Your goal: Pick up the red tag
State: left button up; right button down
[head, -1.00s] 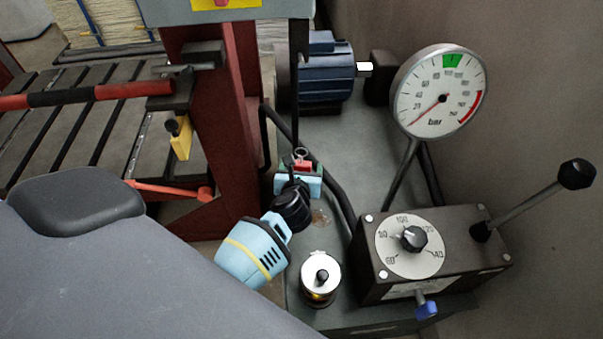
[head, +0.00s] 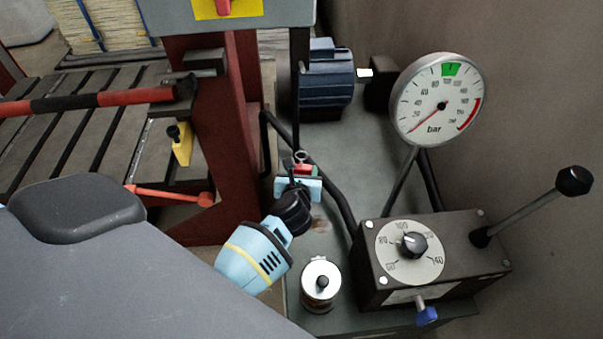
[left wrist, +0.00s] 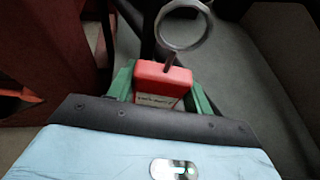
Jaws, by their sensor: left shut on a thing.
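The red tag (head: 302,168) is small in the head view, at the far end of my left gripper (head: 303,174). In the left wrist view the red tag (left wrist: 162,80) sits between the two green fingers of my left gripper (left wrist: 163,88), which is shut on it. A pale label with dark print shows on the tag's near face. A metal ring (left wrist: 184,24) stands up from the tag's top. The gripper's light blue body hides the tag's lower part. My right gripper is in neither view.
A red post (head: 208,130) stands left of the gripper, and a black hose (head: 335,195) runs close on its right. A round-topped canister (head: 321,280), a dial box (head: 450,240) with a lever, a pressure gauge (head: 438,98) and a blue motor (head: 326,80) stand around.

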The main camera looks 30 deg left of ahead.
aim_at(302, 165)
pick_arm(q)
notch_tip(302, 165, up, 3)
jog(key=shift+p, duration=0.5)
jog(key=s+a+p, duration=0.1)
jog(key=s+a, duration=0.9)
jog(key=a, duration=0.4)
jog(key=shift+s+a+f+p, duration=0.2)
jog(key=shift+s+f+p, duration=0.05)
jog(key=shift+s+p, duration=0.15)
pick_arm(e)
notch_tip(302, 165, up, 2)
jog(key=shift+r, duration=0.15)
